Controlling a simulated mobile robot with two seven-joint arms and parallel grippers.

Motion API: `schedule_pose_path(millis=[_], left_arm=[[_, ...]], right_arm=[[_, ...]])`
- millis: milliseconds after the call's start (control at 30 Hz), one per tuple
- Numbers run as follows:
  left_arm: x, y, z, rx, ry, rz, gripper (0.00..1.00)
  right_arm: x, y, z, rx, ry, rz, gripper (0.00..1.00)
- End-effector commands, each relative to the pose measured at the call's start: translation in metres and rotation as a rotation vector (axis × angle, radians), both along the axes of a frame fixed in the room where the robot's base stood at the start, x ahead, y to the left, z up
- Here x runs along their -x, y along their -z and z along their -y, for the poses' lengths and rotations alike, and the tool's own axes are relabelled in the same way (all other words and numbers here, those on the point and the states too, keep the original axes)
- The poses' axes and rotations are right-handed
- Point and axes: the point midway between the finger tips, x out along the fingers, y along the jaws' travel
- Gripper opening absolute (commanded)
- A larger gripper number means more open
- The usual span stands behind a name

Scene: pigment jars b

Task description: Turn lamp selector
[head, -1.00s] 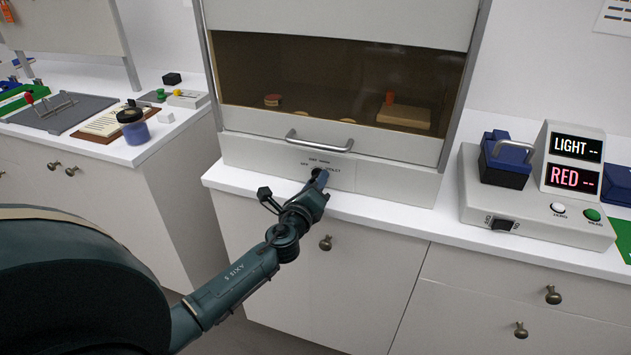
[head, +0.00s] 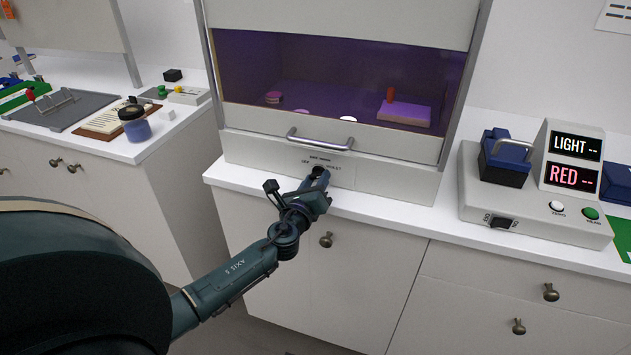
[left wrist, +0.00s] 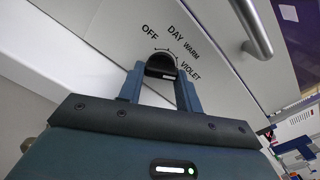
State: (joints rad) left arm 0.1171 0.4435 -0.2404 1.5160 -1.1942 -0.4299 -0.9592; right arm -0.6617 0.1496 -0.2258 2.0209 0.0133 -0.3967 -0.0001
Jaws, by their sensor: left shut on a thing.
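The lamp selector is a small dark knob (left wrist: 159,66) on the pale front panel (left wrist: 214,75) of the cabinet. Labels OFF, DAY, WARM and VIOLET stand around it in the left wrist view. My left gripper (head: 317,177) is shut on the knob, with one blue finger on each side in the left wrist view (left wrist: 161,80). The fingers hide part of the knob, and I cannot read its pointer exactly. The cabinet's inside (head: 330,75) glows violet. My right gripper is not in view.
A metal handle (head: 320,141) sits just above the selector. Inside the cabinet are an orange-red piece on a block (head: 403,112) and small round items. A device reading LIGHT and RED (head: 572,160) stands right. A jar (head: 134,125) stands left.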

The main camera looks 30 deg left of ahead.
Motion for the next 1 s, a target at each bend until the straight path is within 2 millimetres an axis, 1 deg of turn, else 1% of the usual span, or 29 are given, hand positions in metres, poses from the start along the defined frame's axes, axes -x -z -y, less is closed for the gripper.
schedule_pose_path(millis=[67,100,333,367,567,667,767,867,1000], left_arm=[[0.000,0.001,0.000,0.000,0.000,-0.001,0.12],[0.000,0.001,0.000,0.000,0.000,-0.001,0.36],[0.000,0.001,0.000,0.001,0.000,-0.001,0.55],[0.000,0.000,0.000,0.001,0.000,-0.001,0.56],[0.000,0.000,0.000,0.001,0.000,0.000,0.56],[0.004,0.000,0.001,0.001,0.000,-0.001,0.56],[0.015,0.001,0.004,0.001,0.001,-0.001,0.56],[0.034,0.002,0.008,0.002,0.002,-0.003,0.56],[0.066,0.003,0.016,0.002,0.001,-0.004,0.56]], right_arm=[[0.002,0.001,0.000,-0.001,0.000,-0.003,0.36],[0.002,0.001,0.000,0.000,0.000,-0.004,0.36],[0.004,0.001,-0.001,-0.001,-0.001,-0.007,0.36],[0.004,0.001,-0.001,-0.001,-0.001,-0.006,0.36],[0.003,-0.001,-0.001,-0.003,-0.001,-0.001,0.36],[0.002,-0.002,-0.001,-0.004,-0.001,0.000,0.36],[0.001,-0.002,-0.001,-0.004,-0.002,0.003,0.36],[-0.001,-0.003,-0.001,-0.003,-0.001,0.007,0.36],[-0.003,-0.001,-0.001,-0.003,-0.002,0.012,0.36]])
